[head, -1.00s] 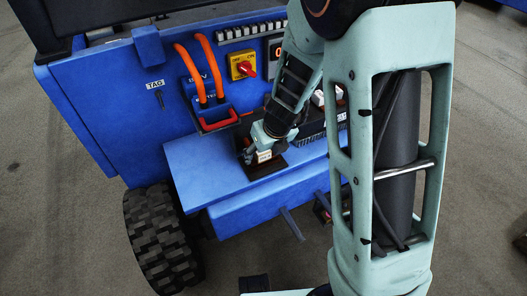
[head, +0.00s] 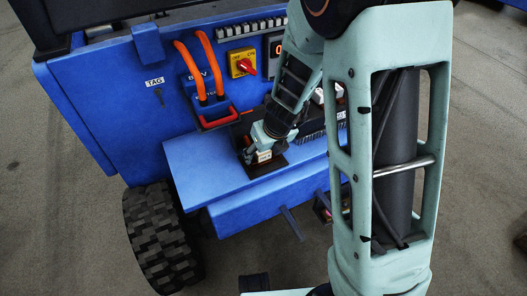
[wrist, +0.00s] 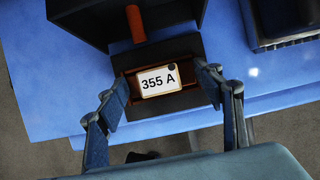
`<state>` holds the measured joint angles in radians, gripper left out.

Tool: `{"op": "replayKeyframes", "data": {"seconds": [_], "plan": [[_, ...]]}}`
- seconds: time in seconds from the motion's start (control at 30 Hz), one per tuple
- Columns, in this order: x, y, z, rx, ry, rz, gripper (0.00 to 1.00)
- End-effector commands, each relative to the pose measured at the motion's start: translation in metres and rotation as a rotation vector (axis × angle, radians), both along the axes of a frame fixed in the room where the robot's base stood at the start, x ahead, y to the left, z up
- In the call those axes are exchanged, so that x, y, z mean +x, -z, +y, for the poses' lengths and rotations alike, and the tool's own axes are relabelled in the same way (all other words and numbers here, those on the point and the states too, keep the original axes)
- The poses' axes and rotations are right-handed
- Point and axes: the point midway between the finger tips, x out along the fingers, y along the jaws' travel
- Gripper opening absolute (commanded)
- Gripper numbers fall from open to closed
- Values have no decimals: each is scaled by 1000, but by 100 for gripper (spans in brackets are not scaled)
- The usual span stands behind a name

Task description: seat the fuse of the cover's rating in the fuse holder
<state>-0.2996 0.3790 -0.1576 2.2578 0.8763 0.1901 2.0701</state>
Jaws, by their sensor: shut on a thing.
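A white block labelled "355 A" (wrist: 158,81), which looks like the fuse, sits between the two fingers of my gripper (wrist: 163,90) in the wrist view. Brown parts show at its sides. My gripper is shut on it, with one finger at each end. Under it is a dark base (wrist: 181,46), apparently the fuse holder, on the blue shelf. In the head view my gripper (head: 258,153) is low over the dark base (head: 268,170). Whether the fuse is fully down in the holder is hidden. I cannot make out the cover's rating.
A black box (wrist: 85,20) with an orange-red bar (wrist: 136,24) stands just beyond the base. The blue shelf (head: 200,165) is clear to the left. Orange cables (head: 195,70), a red handle (head: 218,121) and a red-yellow switch (head: 243,64) are on the panel behind.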

Motion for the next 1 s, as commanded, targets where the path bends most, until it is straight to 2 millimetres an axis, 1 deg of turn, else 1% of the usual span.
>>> {"op": "replayKeyframes", "data": {"seconds": [0.1,0.13,0.3,0.67,1.0], "plan": [[0,4,0,0,0,1,44],[0,4,0,0,0,1,62],[-1,3,0,-1,0,2,81],[-1,1,0,0,1,2,82],[0,-25,0,0,2,1,82]]}}
